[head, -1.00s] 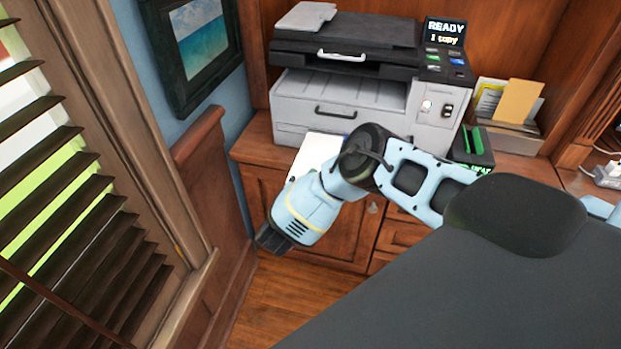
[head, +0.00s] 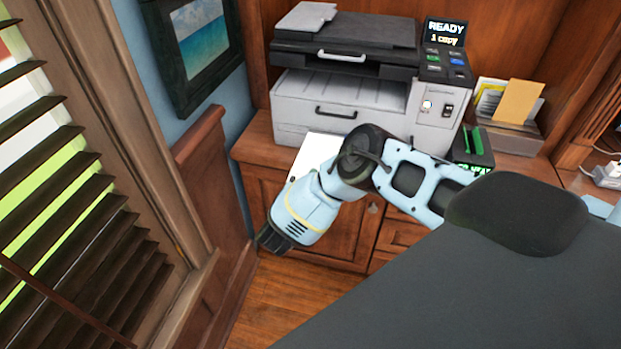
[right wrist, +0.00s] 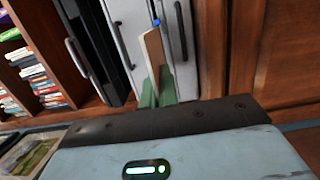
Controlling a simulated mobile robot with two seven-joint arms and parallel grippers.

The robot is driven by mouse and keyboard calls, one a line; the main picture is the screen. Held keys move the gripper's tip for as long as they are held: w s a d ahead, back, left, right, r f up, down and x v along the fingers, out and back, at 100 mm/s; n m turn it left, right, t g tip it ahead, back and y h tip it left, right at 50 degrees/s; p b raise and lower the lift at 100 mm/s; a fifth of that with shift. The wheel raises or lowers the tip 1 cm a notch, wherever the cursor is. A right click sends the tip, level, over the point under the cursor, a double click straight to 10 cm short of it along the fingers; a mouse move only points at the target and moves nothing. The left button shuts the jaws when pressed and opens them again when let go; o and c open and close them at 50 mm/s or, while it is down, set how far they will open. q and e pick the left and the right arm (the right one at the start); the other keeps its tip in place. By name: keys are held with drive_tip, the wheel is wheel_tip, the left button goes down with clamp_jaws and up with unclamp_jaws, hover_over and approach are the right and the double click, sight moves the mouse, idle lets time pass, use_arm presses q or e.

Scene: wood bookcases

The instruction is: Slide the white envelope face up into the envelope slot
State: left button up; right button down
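The white envelope (head: 312,153) shows in the head view in front of the printer's lower left, with its pale face up. My right arm covers its right part. In the right wrist view the envelope (right wrist: 154,50) is seen nearly edge-on, with a blue patch at its far end. My right gripper (right wrist: 156,92) has green fingers closed on its near end. I cannot tell which opening is the envelope slot. My left gripper is not seen.
The printer stands on a wood cabinet (head: 258,142). At its right are a black box with green parts (head: 474,150) and a paper holder (head: 515,138). A wood panel (head: 205,170) and window blinds (head: 60,200) bound the left. Floor (head: 275,300) is clear below.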

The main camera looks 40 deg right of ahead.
sight(319, 156)
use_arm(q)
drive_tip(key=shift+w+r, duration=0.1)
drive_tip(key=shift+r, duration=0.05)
